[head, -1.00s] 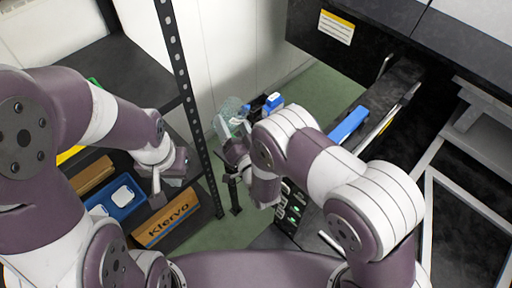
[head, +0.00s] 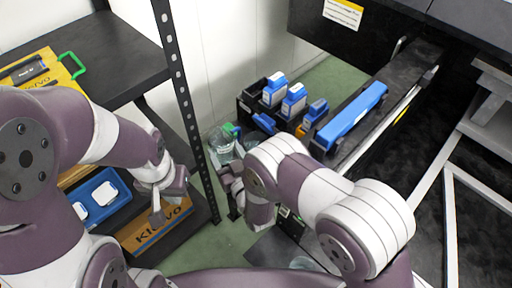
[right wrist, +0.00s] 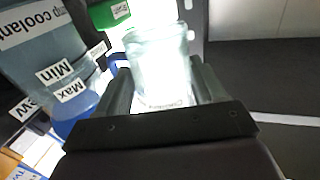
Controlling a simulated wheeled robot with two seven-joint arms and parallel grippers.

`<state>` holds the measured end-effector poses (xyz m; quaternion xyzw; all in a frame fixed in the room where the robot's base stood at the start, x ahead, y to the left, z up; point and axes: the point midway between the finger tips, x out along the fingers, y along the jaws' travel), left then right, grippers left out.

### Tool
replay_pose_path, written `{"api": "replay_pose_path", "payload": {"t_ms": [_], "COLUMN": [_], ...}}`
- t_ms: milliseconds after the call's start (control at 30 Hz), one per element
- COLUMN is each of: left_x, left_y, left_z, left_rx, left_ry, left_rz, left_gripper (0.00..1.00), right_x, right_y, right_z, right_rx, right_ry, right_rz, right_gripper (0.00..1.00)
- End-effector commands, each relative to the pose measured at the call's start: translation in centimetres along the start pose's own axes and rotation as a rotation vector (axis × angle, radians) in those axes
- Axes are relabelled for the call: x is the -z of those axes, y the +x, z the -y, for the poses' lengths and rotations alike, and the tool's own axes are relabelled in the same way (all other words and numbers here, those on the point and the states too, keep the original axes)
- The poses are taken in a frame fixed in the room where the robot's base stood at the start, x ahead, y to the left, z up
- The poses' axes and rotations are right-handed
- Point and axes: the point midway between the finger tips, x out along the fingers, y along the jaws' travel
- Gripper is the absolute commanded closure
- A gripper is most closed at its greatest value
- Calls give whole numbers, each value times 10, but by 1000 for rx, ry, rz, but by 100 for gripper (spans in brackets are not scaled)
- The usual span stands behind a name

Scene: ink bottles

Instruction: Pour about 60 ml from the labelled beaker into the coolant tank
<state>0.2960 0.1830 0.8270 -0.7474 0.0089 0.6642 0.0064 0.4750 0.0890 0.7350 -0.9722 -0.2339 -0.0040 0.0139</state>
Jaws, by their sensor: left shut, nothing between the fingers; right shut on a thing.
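My right gripper (right wrist: 155,95) is shut on a clear glass beaker (right wrist: 160,62), which stands between the two fingers in the right wrist view. Any label on the beaker and its liquid level are hard to make out in the glare. The coolant tank (right wrist: 42,42) is to the left of the beaker, with Min and Max labels and blue at its lower end. In the head view my right gripper (head: 232,180) is beside clear glassware (head: 221,142) near the shelf post, partly hidden by my arm. My left gripper (head: 166,198) is shut and empty in front of the shelf.
Green parts (right wrist: 108,13) show beside the beaker. A black shelf post (head: 183,95) stands left of my right gripper. A Klervo box (head: 152,232) and a blue tray (head: 104,212) sit on the lower shelf. Blue-and-white bottles (head: 293,100) stand behind. An open drawer (head: 385,85) is at right.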

Motion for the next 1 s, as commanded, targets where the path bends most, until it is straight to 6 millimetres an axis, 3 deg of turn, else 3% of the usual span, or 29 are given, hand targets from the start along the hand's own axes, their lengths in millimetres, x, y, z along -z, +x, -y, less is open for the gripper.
{"api": "replay_pose_path", "payload": {"t_ms": [33,233,1000], "left_x": [-1,-2,-2], "left_y": [10,18,18], "left_z": [0,0,0], "left_rx": [0,0,0], "left_ry": [0,0,0], "left_rz": [0,0,0], "left_gripper": [100,100,100], "right_x": [-11,-23,-24], "right_y": [0,0,0], "right_z": [0,0,0], "right_rx": [0,0,0], "right_ry": [-13,-57,-64], "right_rz": [2,12,13], "right_gripper": [66,66,66]}}
